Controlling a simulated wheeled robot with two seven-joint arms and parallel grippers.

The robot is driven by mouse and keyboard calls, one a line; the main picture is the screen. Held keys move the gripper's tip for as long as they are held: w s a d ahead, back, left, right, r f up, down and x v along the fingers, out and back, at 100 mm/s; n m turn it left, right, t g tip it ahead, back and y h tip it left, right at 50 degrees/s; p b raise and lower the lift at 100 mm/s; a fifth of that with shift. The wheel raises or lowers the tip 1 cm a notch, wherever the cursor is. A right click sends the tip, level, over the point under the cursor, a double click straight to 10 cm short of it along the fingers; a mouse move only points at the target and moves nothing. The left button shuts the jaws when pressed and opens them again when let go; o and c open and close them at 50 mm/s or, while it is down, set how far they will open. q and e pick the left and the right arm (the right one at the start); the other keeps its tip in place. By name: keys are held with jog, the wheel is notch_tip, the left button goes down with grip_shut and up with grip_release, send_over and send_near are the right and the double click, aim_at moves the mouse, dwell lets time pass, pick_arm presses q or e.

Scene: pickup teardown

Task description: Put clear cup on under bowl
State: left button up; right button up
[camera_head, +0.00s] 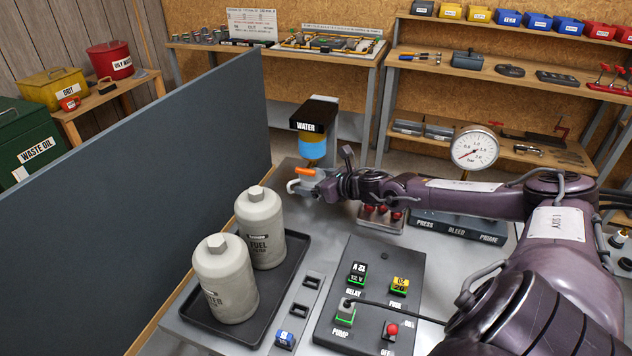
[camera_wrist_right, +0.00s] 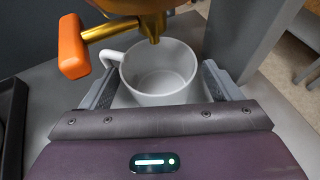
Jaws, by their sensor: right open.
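The cup (camera_wrist_right: 160,96) looks pale grey and empty in the right wrist view, upright, its handle to the left. It stands beneath a brass drain valve (camera_wrist_right: 140,18) with an orange lever (camera_wrist_right: 72,46). In the head view, the bowl (camera_head: 313,147) with blue liquid hangs under the black block marked WATER, above the cup (camera_head: 294,187). My right gripper (camera_head: 318,185) is open, its fingers on either side of the cup. The right wrist view does not clearly show whether they touch it. My left gripper is not in view.
Two cream fuel filters (camera_head: 226,280) stand in a black tray (camera_head: 205,320) at left. A dark panel (camera_head: 130,190) bounds the bench on the left. A switch board (camera_head: 365,290) with a cable and a pressure gauge (camera_head: 474,149) lie near my right arm.

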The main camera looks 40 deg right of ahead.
jog(key=shift+r, duration=0.15)
jog(key=shift+s+r, duration=0.1)
jog(key=shift+s+d, duration=0.1)
jog(key=shift+s, duration=0.25)
jog(key=v, duration=1.1)
jog(key=shift+r, duration=0.15)
